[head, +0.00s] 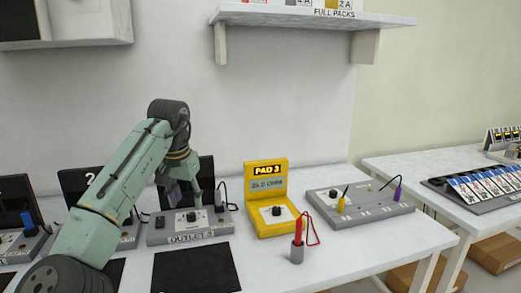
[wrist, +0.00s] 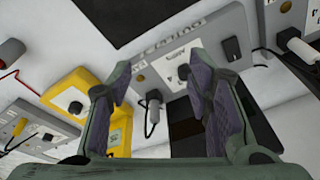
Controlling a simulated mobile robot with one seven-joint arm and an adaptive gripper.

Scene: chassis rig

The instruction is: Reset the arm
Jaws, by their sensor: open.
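My green arm reaches up from the lower left of the head view and bends down at the elbow. My gripper (head: 182,192) hangs over the grey outlet box (head: 160,236) with its black knob. In the wrist view my gripper (wrist: 160,85) is open, with its two purple-grey finger pads spread apart and nothing between them. The outlet box (wrist: 178,72) shows beyond the fingers, with a plug and cord near it. The gripper appears apart from the box, though the exact gap cannot be told.
A yellow PAD 3 unit (head: 265,222), a red-handled probe in a grey holder (head: 297,253) and a grey panel (head: 375,209) with coloured plugs stand to the right. A black mat (head: 197,268) lies in front. A shelf (head: 300,17) overhangs the back. Another table (head: 440,162) stands at right.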

